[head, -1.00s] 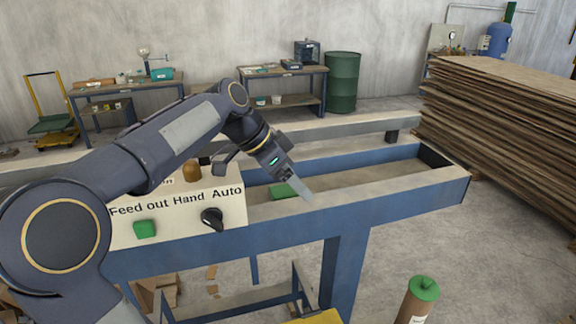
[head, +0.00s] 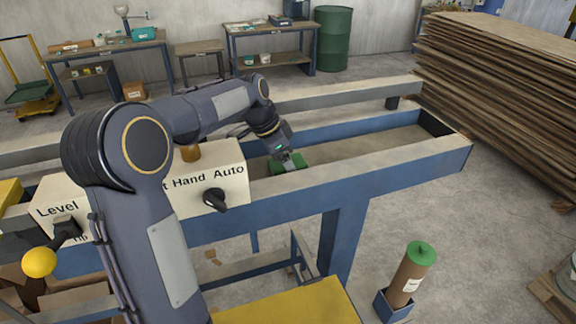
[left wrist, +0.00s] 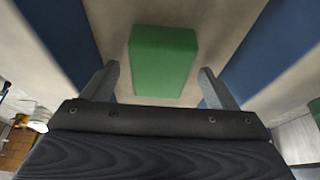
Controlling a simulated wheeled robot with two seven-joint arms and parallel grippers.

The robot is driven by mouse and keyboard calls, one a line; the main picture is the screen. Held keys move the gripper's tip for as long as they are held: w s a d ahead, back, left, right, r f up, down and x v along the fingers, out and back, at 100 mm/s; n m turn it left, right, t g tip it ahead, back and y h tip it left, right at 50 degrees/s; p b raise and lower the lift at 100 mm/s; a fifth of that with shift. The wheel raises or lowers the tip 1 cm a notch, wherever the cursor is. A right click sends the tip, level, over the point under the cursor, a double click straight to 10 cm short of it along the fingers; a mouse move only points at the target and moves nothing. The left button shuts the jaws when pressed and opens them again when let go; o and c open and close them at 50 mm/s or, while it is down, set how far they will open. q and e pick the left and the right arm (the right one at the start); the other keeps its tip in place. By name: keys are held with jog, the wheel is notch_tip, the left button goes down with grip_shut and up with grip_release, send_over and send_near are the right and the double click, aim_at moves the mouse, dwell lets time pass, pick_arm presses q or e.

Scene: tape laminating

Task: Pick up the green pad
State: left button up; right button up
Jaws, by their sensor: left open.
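The green pad (head: 283,164) lies on the beige bed inside the blue-sided machine frame, to the right of the control box. In the left wrist view the pad (left wrist: 163,60) is a plain green block with its near end between the two fingers. My left gripper (head: 291,163) is open above the pad, and it hides part of it in the head view. In the left wrist view the left gripper's fingers (left wrist: 157,88) stand on either side of the pad, with a gap on each side. My right gripper is not in view.
The beige control box (head: 215,180) with a black knob (head: 215,199) stands just left of the pad. The blue rail (head: 385,190) runs along the near side. A brown roll with a green cap (head: 420,253) stands at the lower right. The bed to the right is clear.

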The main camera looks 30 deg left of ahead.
pick_arm(q)
jog(key=shift+f, duration=0.2)
jog(key=c, duration=1.1)
jog(key=shift+o, duration=0.2)
jog(key=shift+r, duration=0.15)
jog(key=shift+r, duration=0.6)
jog(key=s+d+r, duration=0.6)
jog(key=s+r, duration=0.5)
jog(key=s, duration=0.1)
jog(key=shift+s+d+r, duration=0.2)
jog(key=shift+s+r, duration=0.1)
